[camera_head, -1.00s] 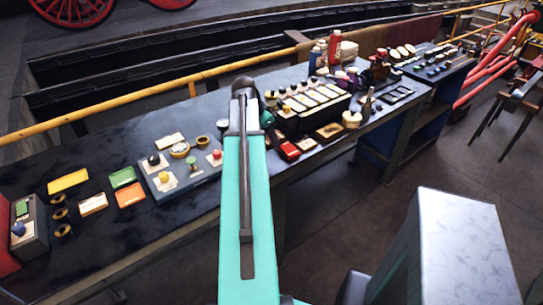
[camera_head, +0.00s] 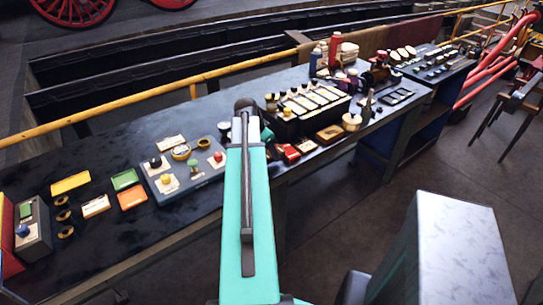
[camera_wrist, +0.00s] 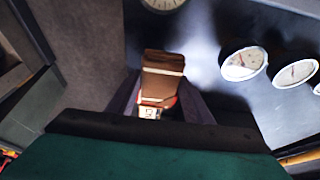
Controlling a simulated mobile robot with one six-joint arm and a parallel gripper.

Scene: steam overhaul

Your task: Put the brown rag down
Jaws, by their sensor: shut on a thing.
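The brown rag (camera_wrist: 163,70) shows in the wrist view as a small brown, folded-looking piece with a pale band across it. It is between the two dark fingers of my gripper (camera_wrist: 160,105), which is shut on it. A small red and white labelled patch shows just below it; I cannot tell what that belongs to. In the head view my turquoise arm reaches over the long dark workbench (camera_head: 120,235) and hides the gripper and the rag. I cannot tell whether the rag touches a surface.
In the head view, coloured trays, including a green one (camera_head: 125,179), lie left of my arm. A control block (camera_head: 312,100), bottles and small parts crowd the bench to the right. A yellow rail (camera_head: 150,93) runs behind. White round gauges (camera_wrist: 243,63) show in the wrist view.

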